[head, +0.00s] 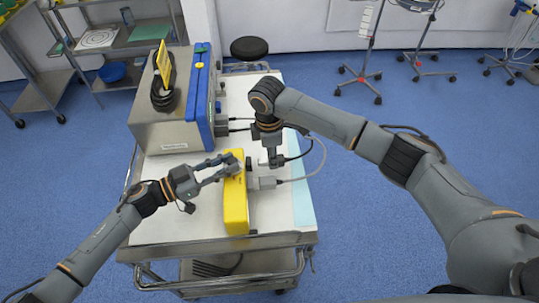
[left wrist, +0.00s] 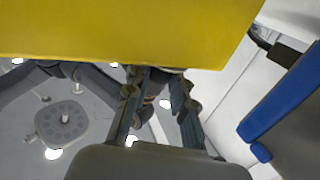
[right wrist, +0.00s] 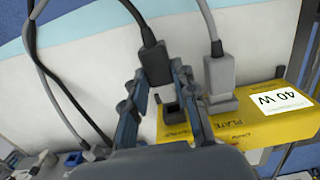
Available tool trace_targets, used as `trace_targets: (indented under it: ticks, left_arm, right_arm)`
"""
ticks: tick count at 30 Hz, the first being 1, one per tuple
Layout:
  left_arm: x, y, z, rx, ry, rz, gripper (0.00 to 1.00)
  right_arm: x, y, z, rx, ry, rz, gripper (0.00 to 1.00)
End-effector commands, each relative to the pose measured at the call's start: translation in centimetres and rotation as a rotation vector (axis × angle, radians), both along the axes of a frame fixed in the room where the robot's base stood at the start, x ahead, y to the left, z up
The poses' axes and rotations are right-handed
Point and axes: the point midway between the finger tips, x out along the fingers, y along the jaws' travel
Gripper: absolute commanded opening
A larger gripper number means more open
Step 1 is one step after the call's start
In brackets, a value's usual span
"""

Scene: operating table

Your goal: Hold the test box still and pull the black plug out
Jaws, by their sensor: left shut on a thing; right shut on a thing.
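The yellow test box (head: 235,205) lies on the white table top and fills the top of the left wrist view (left wrist: 120,30). My left gripper (head: 236,167) is shut on the box near its far end. My right gripper (head: 270,160) is shut on the black plug (right wrist: 154,65), whose cable runs away from the box. The plug appears apart from the dark socket (right wrist: 173,113) on the box's side, with a small gap between them. The fingers partly hide the plug's front end. A grey plug (right wrist: 219,75) sits in the box beside that socket (head: 262,183).
A steel unit with a blue front (head: 203,95) stands at the back left of the table (head: 270,215). Cables run from it beside my right gripper. A stool (head: 250,48) stands behind the table, and wheeled poles (head: 360,75) stand at the back right.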

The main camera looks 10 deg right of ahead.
Motion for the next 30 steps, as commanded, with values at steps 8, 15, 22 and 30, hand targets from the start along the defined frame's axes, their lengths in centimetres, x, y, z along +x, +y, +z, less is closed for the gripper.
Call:
trace_targets:
  ticks: [8,15,22,30]
  left_arm:
    - [-0.1,-0.1,-0.1,0.001,0.001,-0.002,0.0]
    - [-0.1,0.0,-0.1,0.001,0.001,-0.001,0.0]
    - [-0.1,0.0,-0.1,0.001,0.001,-0.001,0.0]
    - [-0.1,0.0,-0.1,0.001,0.001,-0.001,0.0]
  right_arm:
    - [0.0,0.0,0.0,0.001,0.0,0.001,0.0]
    - [0.0,-0.4,0.0,0.001,0.0,0.0,0.0]
    - [0.0,-1.1,0.0,0.001,0.0,-0.001,0.0]
    - [-0.1,-1.9,0.0,0.0,0.0,0.0,0.0]
